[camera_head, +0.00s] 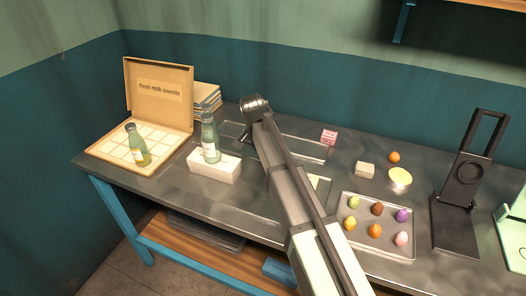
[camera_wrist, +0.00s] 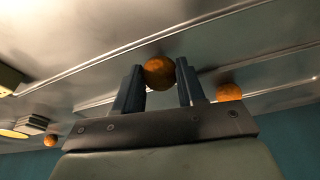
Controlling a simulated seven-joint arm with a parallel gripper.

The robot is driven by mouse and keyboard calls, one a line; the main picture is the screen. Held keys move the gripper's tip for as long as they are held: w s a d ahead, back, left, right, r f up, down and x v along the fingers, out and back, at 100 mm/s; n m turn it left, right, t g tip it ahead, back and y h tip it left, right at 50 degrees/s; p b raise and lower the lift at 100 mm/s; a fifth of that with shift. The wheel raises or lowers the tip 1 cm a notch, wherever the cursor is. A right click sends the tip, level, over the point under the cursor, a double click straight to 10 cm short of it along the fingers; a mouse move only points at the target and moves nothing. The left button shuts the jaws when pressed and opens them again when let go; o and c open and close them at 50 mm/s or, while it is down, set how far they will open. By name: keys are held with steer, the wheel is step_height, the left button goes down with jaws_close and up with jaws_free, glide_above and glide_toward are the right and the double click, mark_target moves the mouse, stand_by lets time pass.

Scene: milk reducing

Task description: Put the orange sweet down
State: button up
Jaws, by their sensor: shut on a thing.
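My gripper (camera_wrist: 160,85) is shut on an orange sweet (camera_wrist: 159,73), a round ball held between its two dark fingers in the wrist view. It is over or close to a shiny metal tray (camera_wrist: 110,68); I cannot tell whether the sweet touches it. A second orange ball (camera_wrist: 229,92) is just right of the fingers in that view, near the tray's rim. A third (camera_wrist: 51,140) lies farther off at the left. In the head view my arm hides the fingers and held sweet. The long shallow tray (camera_head: 300,148) shows there beside my arm.
An open "fresh milk sweets" box (camera_head: 108,151) stands at left with a bottle (camera_head: 137,145); another bottle (camera_head: 209,138) is by a white block (camera_head: 214,167). A tray (camera_head: 346,205) of several coloured sweets, a yellow dish (camera_head: 400,178), an orange ball (camera_head: 394,157) and a black stand (camera_head: 455,205) are at right.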

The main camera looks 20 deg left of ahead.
step_height(320, 180, up, 9)
steer(key=shift+f, duration=0.1)
steer(key=w+d+m, duration=0.1)
steer(key=w+d, duration=0.3)
steer(key=d, duration=0.4)
steer(key=w+d+m+h, duration=0.1)
steer(key=w+d+m, duration=0.1)
steer(key=w+d, duration=0.35)
steer(key=w+d+m, duration=0.1)
steer(key=w+d, duration=0.2)
steer(key=d, duration=0.7)
steer(key=m+g+h, duration=0.1)
steer(key=m+g, duration=0.1)
steer(key=m, duration=0.4)
glide_above(420, 160)
steer(key=shift+s+a+m, duration=0.3)
steer(key=shift+s+m, duration=0.05)
steer(key=shift+m, duration=0.05)
steer(key=shift+f, duration=4.85)
steer(key=o, duration=1)
steer(key=shift+f, duration=0.15)
